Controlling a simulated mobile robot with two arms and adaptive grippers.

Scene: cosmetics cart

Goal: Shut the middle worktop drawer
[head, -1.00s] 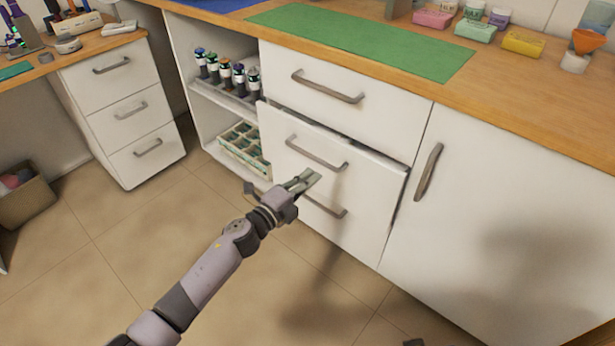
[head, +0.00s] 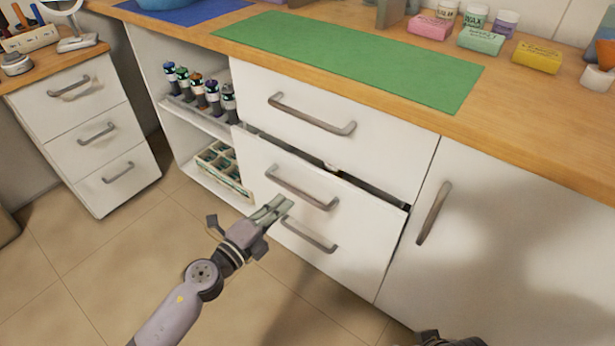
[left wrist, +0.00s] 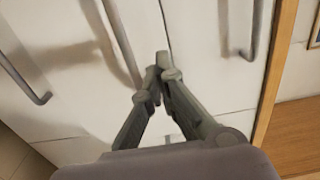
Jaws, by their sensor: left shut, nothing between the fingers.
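The middle worktop drawer (head: 353,212) is a white front with a grey bar handle (head: 302,187). It stands slightly out, with a dark gap along its top edge under the top drawer (head: 375,150). My left gripper (head: 278,206) is shut and empty, in front of the drawer stack between the middle and bottom handles in the head view. I cannot tell whether it touches. In the left wrist view its closed fingertips (left wrist: 158,76) overlap the white fronts near a seam; the middle drawer's handle (left wrist: 120,45) is beside them. My right gripper is at most a dark part at the head view's bottom edge.
The bottom drawer's handle (head: 308,234) is just below my left gripper. A cabinet door (head: 500,260) is to the right. An open shelf with bottles (head: 198,93) and a crate (head: 222,165) is to the left. A separate drawer unit (head: 95,145) stands farther left; floor between is clear.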

